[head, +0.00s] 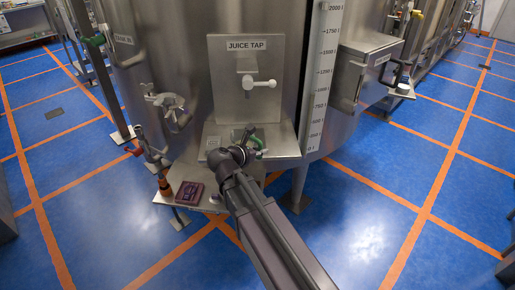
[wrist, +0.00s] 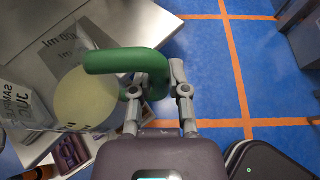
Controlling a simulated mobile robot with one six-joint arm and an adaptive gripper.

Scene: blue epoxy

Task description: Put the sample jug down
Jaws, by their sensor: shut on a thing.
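The sample jug (wrist: 85,92) is clear, with a green handle, pale yellow contents and printed lettering. It fills the left of the wrist view. My gripper (wrist: 157,84) is shut on its green handle (wrist: 118,60). In the head view my gripper (head: 243,152) is in front of the steel shelf (head: 283,142) under the juice tap (head: 248,84). There only a bit of the green handle (head: 259,152) shows clearly; my arm hides most of the jug. I cannot tell whether the jug touches the shelf.
A lower steel shelf (head: 213,203) at the front left carries a dark red block-like item (head: 189,194) and an orange-brown object (head: 164,186). A valve on a pipe (head: 148,150) stands left of it. A steel box (head: 365,70) juts out at the right. The blue floor is open.

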